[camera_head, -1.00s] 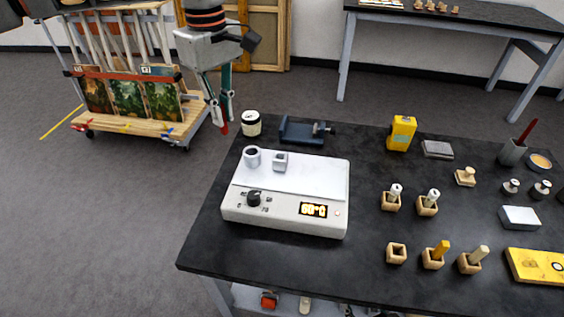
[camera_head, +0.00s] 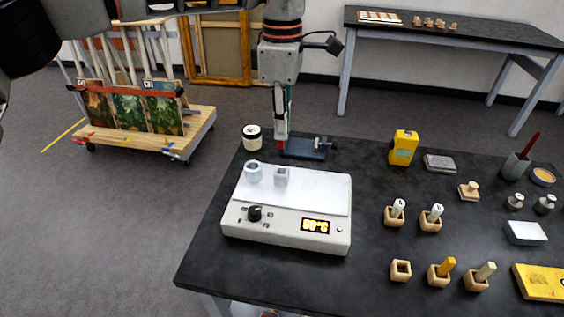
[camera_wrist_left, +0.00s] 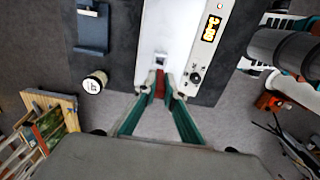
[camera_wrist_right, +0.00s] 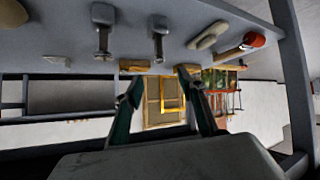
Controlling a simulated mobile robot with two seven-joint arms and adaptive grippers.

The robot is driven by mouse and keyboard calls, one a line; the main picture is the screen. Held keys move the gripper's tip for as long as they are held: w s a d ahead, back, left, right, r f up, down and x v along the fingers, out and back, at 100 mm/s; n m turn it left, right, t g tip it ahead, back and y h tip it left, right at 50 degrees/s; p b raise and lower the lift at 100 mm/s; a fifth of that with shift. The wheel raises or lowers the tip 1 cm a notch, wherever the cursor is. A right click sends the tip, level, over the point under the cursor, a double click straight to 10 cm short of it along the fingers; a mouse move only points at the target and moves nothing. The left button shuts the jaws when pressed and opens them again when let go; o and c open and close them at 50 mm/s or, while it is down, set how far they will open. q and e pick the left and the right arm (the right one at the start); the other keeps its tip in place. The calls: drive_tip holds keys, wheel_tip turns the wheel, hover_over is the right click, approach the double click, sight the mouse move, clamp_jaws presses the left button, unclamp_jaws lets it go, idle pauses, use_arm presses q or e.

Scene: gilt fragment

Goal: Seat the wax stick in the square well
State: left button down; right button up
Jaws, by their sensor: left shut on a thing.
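The red wax stick (camera_head: 281,144) hangs upright in my left gripper (camera_head: 281,131), its lower end showing below the fingertips. In the left wrist view the fingers (camera_wrist_left: 160,88) are shut on the red stick (camera_wrist_left: 160,82). The square well (camera_head: 282,176) is a small metal block with an opening, on the white hot plate (camera_head: 310,187). The stick is above and behind the well in the head view, apart from it. The square well also shows just beyond the fingertips in the left wrist view (camera_wrist_left: 160,60). My right gripper (camera_wrist_left: 160,88) is absent there; its own wrist view shows its fingers (camera_wrist_right: 158,70) apart and empty.
A round metal well (camera_head: 253,172) stands left of the square one. A jar (camera_head: 252,138) and a blue vise (camera_head: 305,149) stand behind the plate. Small wooden holders (camera_head: 401,270) and a yellow device (camera_head: 403,147) stand to the right on the black table.

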sight(282, 148)
use_arm(q)
wheel_tip(282, 148, down, 5)
drive_tip(key=shift+r, duration=0.15)
drive_tip(key=shift+f, duration=2.4)
drive_tip(key=c, duration=2.1)
unclamp_jaws()
drive_tip(key=shift+c, duration=0.2)
drive_tip(key=shift+r, duration=0.15)
wheel_tip(282, 148, up, 12)
drive_tip(key=shift+f, duration=0.1)
